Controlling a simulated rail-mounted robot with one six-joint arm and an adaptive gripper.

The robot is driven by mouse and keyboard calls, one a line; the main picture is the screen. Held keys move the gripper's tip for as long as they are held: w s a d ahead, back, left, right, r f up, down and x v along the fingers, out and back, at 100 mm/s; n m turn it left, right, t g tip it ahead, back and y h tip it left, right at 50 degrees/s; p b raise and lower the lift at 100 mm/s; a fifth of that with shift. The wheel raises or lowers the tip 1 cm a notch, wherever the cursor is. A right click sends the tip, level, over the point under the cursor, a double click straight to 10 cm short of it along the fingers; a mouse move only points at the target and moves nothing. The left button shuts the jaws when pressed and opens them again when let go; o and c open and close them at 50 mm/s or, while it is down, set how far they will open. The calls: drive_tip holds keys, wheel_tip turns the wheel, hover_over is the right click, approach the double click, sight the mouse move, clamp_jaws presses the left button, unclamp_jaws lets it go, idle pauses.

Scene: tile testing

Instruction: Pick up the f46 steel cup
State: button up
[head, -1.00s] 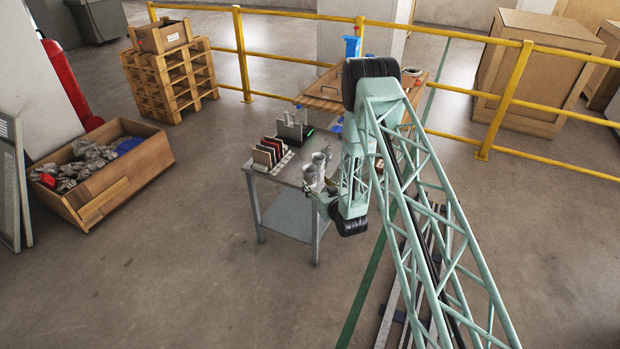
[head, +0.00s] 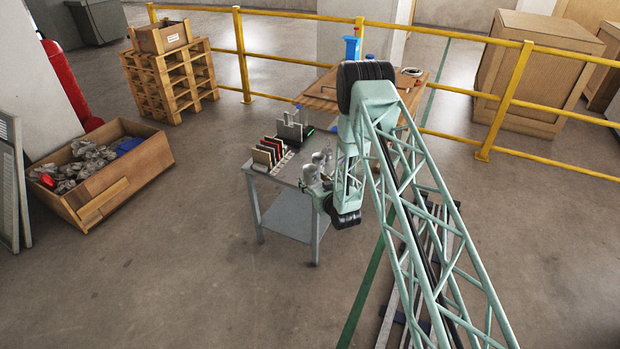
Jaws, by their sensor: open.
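Steel cups stand on the right part of the small grey metal table (head: 262,187). The nearer steel cup (head: 311,173) is right at my gripper (head: 313,184). Another steel cup (head: 319,158) stands just behind it. No label is readable, so I cannot tell which one is f46. My gripper is open, at the table's front right, close against the nearer cup. I cannot tell whether the fingers are around it or beside it. My wrist and arm hide the table's right side.
A rack of upright tiles (head: 271,152) stands left of the cups, with a grey block-like device (head: 292,130) behind. A wooden table (head: 322,92) lies beyond, partly hidden by my arm. Yellow railings (head: 483,150) run behind. The floor in front is clear.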

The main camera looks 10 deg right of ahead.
sight(313, 173)
drive_tip(key=shift+x, duration=1.4)
drive_tip(key=shift+c, duration=0.2)
drive_tip(key=c, duration=0.9)
drive_tip(key=shift+r, duration=0.1)
drive_tip(key=shift+c, duration=0.2)
drive_tip(key=shift+r, duration=1.55)
drive_tip(key=shift+s+r+p, duration=0.15)
drive_tip(key=shift+p, duration=0.25)
drive_tip(key=s+a+r+p, duration=0.1)
drive_tip(key=s+a+p, duration=0.1)
drive_tip(key=s, duration=1.3)
drive_tip(key=shift+s+a+r, duration=0.2)
drive_tip(key=shift+a, duration=0.1)
